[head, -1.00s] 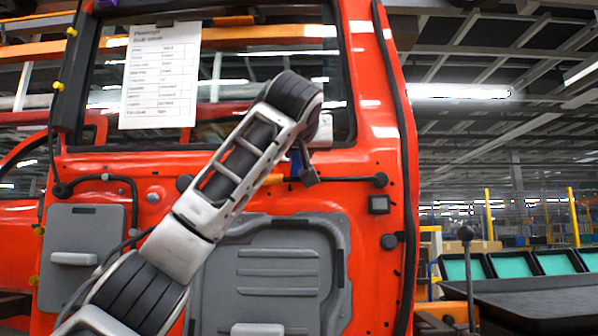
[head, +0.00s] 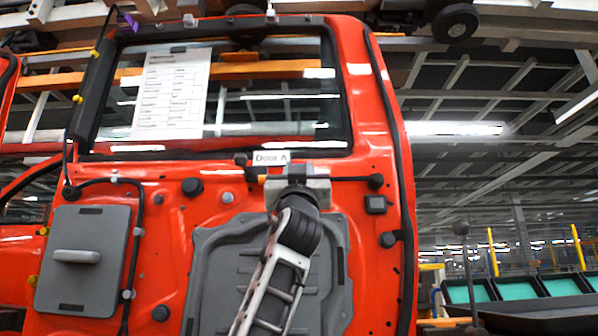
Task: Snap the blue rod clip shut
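The red door (head: 395,290) fills the middle of the head view. A dark rod (head: 350,179) runs across it below the window, with an orange piece near its left end. No blue clip shows; whatever lies behind the gripper is hidden. My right gripper is not in view.
A "Door A" label (head: 272,157) sits just above the rod. A paper sheet (head: 170,95) hangs on the window. A grey panel (head: 82,262) with a handle is at the left. Teal-lined bins (head: 515,290) stand at the right.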

